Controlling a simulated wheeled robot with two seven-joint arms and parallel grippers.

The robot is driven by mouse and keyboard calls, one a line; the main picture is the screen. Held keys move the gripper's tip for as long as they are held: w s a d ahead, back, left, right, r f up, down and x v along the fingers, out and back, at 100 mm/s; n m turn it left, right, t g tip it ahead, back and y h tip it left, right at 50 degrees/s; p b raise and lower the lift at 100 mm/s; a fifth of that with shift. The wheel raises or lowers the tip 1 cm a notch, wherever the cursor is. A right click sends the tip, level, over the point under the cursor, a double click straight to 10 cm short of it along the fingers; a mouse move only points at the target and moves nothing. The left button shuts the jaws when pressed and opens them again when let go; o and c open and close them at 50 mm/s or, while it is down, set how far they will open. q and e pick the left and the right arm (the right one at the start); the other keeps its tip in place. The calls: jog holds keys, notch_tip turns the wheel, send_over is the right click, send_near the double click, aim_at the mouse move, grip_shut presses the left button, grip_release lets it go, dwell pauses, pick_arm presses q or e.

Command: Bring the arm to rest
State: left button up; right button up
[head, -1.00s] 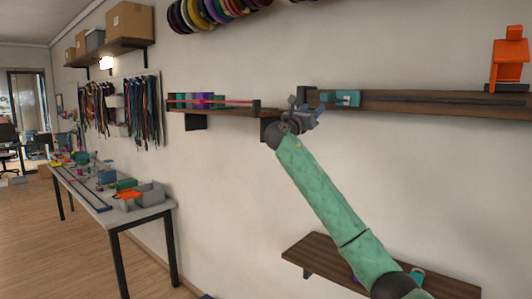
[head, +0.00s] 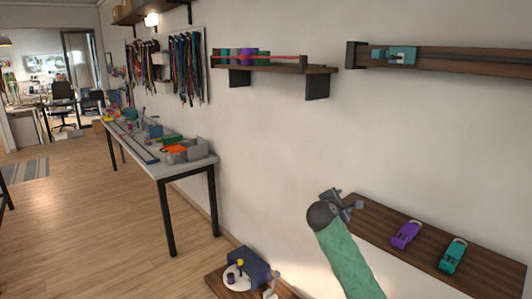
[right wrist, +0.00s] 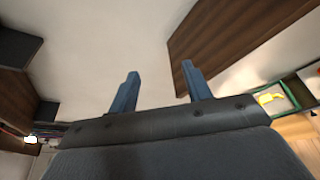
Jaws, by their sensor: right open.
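My right gripper (head: 345,203) is in the lower middle of the head view, at the end of my green-sleeved arm. It appears at the left end of the low wooden shelf (head: 375,222); I cannot tell whether it touches it. In the right wrist view my right gripper (right wrist: 162,82) has its two fingers apart with nothing between them. A wooden board (right wrist: 235,35) shows beyond the fingers there. My left gripper is not in view.
The low shelf bears a purple clip (head: 406,235) and a teal clip (head: 453,255). Above are a shelf with a red cord (head: 262,56) and a wooden rail (head: 460,62) with a teal piece (head: 400,55). A workbench (head: 190,168) stands left. Bare wall lies between.

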jog(key=s+a+f+m+g+y, duration=0.1)
jog(key=s+f+m+g+y, duration=0.2)
jog(key=s+f, duration=1)
jog(key=s+a+f+m+g+y, duration=0.2)
jog(key=s+f+m, duration=0.4)
jog(key=s+f, duration=0.7)
jog(key=s+f+m+g+y, duration=0.1)
jog(key=s+f+m, duration=0.15)
jog(key=s, duration=0.75)
jog(key=s+a+f+m+g+y, duration=0.1)
jog(key=s+f+m+g, duration=0.15)
jog(key=s, duration=0.75)
jog(key=s+f+m+g+y, duration=0.15)
jog(key=s+m, duration=0.25)
jog(key=s, duration=0.6)
jog(key=s+a+f+x, duration=0.1)
jog(key=s+x, duration=0.2)
jog(key=x, duration=2.3)
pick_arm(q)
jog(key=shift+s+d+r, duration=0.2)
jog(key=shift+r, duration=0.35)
pick_arm(e)
jog(key=s+f, duration=0.4)
jog(key=f, duration=0.7)
jog(key=s+f, duration=0.4)
jog(key=f, duration=0.7)
jog(key=shift+s+a+n+g, duration=0.3)
jog(key=shift+a+g, duration=0.05)
jog(key=shift+g, duration=0.05)
